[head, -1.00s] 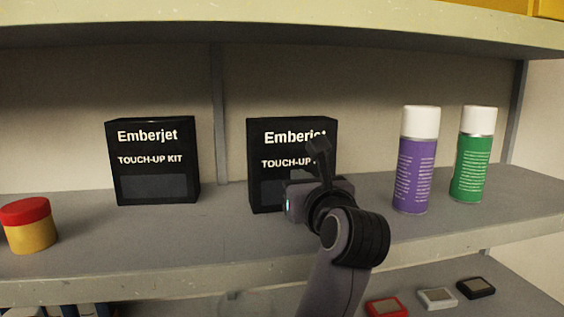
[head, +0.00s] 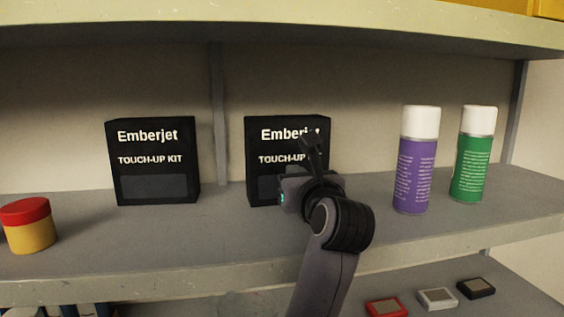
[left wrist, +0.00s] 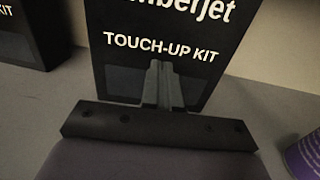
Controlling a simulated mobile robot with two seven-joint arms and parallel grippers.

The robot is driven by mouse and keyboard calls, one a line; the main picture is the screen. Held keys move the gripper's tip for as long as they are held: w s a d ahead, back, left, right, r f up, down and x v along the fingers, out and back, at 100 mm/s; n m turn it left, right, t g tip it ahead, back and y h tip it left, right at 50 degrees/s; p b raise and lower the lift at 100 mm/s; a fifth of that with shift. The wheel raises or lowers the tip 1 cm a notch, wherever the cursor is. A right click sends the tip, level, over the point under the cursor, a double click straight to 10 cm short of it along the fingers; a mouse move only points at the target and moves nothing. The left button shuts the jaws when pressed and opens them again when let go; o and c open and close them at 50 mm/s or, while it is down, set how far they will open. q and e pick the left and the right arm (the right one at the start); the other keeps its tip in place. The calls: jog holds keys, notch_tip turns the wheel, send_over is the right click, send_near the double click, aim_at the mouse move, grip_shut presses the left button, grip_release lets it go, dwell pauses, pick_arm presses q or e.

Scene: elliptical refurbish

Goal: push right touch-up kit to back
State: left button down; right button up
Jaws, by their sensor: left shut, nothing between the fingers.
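The right touch-up kit (head: 263,174) is a black upright box on the grey shelf, with "Emberjet TOUCH-UP KIT" in white. My left gripper (head: 309,140) is in front of its right part, hiding some of the lettering. The left wrist view shows the same kit (left wrist: 120,62) straight ahead, with the shut, empty fingers (left wrist: 163,72) at its front face. They look to be at or touching the face; exact contact is hard to tell. The left touch-up kit (head: 155,180) stands upright further left. My right gripper is not in view.
A purple spray can (head: 416,176) and a green one (head: 470,170) stand to the right. A yellow jar with red lid (head: 28,226) is at the left. An upper shelf (head: 280,34) hangs overhead. Small cases, including a red one (head: 386,307), lie below.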

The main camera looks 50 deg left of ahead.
pick_arm(q)
jog(key=shift+x, duration=1.35)
